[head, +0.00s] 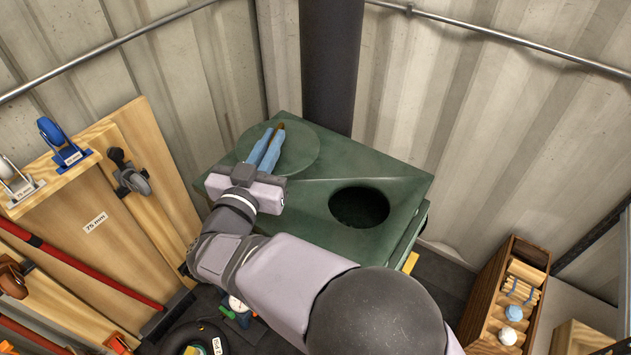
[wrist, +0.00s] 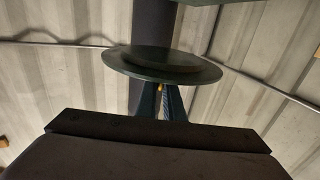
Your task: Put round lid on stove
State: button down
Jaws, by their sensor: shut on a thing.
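The dark green stove (head: 405,180) stands in the corner, with a round open hole (head: 358,207) in the right part of its top. The round green lid (head: 303,150) shows over the left rear of the stove top in the head view. My gripper (head: 276,130) has its blue fingers closed on the lid at a small brownish part between the tips, seemingly its handle. In the wrist view the lid (wrist: 160,62) is seen nearly edge-on at the fingertips (wrist: 162,88). The head view does not settle the gap between lid and stove.
A dark stovepipe (head: 331,65) rises behind the stove. Corrugated walls close off the back. A wooden board with casters (head: 95,222) leans at left. A wooden box (head: 508,300) with small items stands on the floor at right. My arm covers the stove's front left.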

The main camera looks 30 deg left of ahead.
jog(key=shift+s+a+f+n+y, duration=0.1)
jog(key=shift+a+f+n+y, duration=0.1)
jog(key=shift+a, duration=0.2)
jog(key=shift+s+a+f+n+y, duration=0.1)
jog(key=shift+a+y, duration=0.1)
jog(key=shift+a, duration=0.15)
jog(key=shift+f, duration=4.95)
jog(key=shift+f, duration=0.15)
jog(key=c, duration=1.9)
grip_release()
jog(key=shift+f, duration=0.1)
jog(key=shift+c, duration=0.2)
jog(key=shift+o, duration=0.2)
jog(key=shift+d, duration=0.1)
jog(key=shift+r, duration=0.2)
jog(key=b+v, duration=0.1)
jog(key=v, duration=1.1)
jog(key=shift+r, duration=0.15)
